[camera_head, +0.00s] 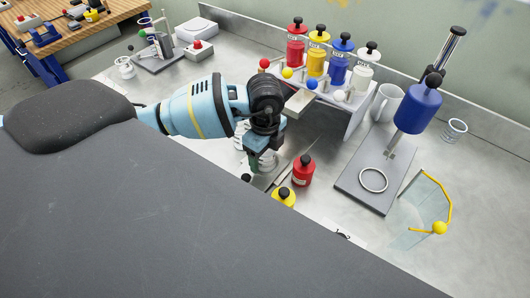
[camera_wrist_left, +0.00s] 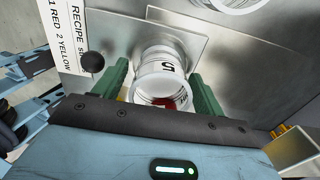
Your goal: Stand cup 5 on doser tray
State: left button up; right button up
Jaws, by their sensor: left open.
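In the left wrist view, cup 5 (camera_wrist_left: 165,72) is a white ribbed cup marked "5" with something red inside. It sits between the green fingers of my open left gripper (camera_wrist_left: 162,90); I cannot tell whether they touch it. A flat metal plate (camera_wrist_left: 185,43) with a raised edge lies by the cup; I cannot tell if it is the doser tray or if the cup stands on it. In the head view my left gripper (camera_head: 262,162) points down in front of the bottle rack, with white cup rims partly hidden beside it.
A red bottle (camera_head: 303,170) and a yellow bottle (camera_head: 284,196) stand close to the gripper. A rack (camera_head: 349,112) carries red, yellow, blue and white bottles. A mug (camera_head: 386,103), a blue press (camera_head: 417,108) and a clear yellow-edged shield (camera_head: 424,212) stand at right.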

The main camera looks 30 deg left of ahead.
pick_arm(q)
notch_tip(320, 180, up, 12)
jog(key=shift+p, duration=0.4)
pick_arm(e)
jog(key=shift+w+d+r, duration=0.15)
jog(key=shift+w+r, duration=0.4)
jog(key=shift+r, duration=0.05)
pick_arm(q)
jog(key=shift+r, duration=0.1)
